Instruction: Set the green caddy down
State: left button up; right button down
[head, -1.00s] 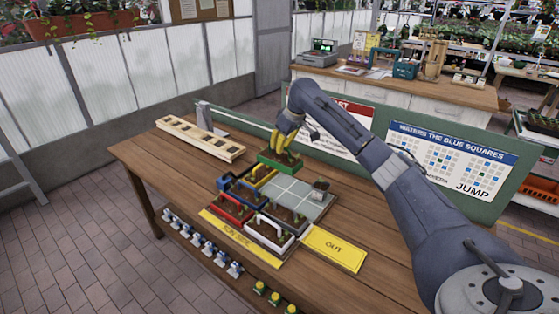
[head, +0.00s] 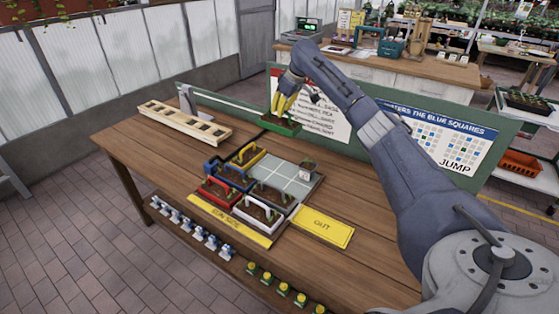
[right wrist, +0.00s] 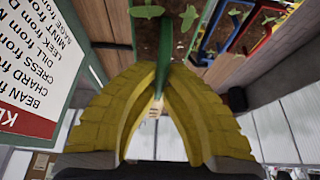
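The green caddy (head: 283,126), with dark soil and small seedlings, hangs from my right gripper (head: 285,110) beyond the back edge of the grey squared tray (head: 294,181). In the right wrist view the yellow fingers (right wrist: 158,100) are closed on the caddy's green handle (right wrist: 166,45). The caddy looks raised above the table; its exact height is unclear. On the tray's left and front stand a yellow caddy (head: 246,160), a blue caddy (head: 214,168), a red caddy (head: 206,188) and a white caddy (head: 251,214). My left gripper is out of view.
A labelled pot (head: 307,170) stands on the tray's right side. Bare squares lie left of it. A yellow OUT plate (head: 322,228) lies at the right front. A wooden rack (head: 185,122) is at the back left. Boards with a green frame (head: 345,150) rise along the back edge.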

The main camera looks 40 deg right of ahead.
notch_tip(320, 180, down, 19)
dwell(0.8)
jog(key=shift+f, duration=0.1)
jog(key=c, duration=2)
grip_release()
jog(key=o, duration=0.4)
jog(key=v, duration=1.2)
